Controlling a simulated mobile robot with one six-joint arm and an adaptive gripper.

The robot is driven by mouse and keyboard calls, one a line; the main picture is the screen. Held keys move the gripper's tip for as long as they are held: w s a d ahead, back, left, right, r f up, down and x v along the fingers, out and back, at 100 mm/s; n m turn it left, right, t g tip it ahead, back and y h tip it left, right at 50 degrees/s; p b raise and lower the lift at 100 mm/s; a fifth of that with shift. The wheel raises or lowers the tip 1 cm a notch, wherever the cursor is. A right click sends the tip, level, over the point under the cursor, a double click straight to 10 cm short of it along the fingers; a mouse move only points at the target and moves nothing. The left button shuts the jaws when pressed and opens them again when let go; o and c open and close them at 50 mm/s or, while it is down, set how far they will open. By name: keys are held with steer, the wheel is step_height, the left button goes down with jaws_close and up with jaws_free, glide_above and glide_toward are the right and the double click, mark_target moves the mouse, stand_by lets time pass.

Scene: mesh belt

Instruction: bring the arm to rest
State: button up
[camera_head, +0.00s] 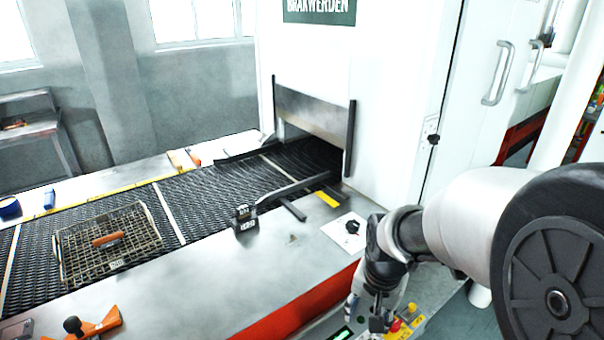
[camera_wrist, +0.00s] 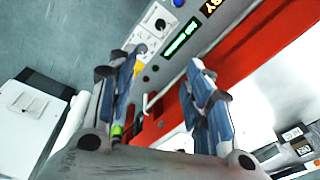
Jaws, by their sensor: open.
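My arm reaches in from the right edge of the head view and bends down at the wrist, beside the front edge of the conveyor's metal ledge (camera_head: 290,262). My gripper (camera_wrist: 163,72) shows in the wrist view with its two blue-padded fingers spread apart and nothing between them. Beyond the fingers is a control panel (camera_wrist: 208,38) with a green display, a knob and buttons.
A wire basket (camera_head: 75,262) holding a part with a brown-orange handle (camera_head: 108,239) sits on the black mesh belt (camera_head: 215,190). The belt enters a white oven (camera_head: 385,110). Floor shows at the lower right.

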steer(key=s+r+n+t, duration=0.1)
steer(key=s+r+n, duration=0.2)
steer(key=s+r, duration=0.3)
steer(key=s+r+n+t, duration=0.1)
steer(key=s+r+n, duration=0.1)
steer(key=s+r, duration=0.4)
steer(key=s, duration=0.5)
steer(key=shift+s+d+r+n+t, duration=0.15)
steer(key=shift+s+r+n+t, duration=0.2)
steer(key=shift+s+n+t, duration=0.05)
steer(key=shift+d, duration=0.1)
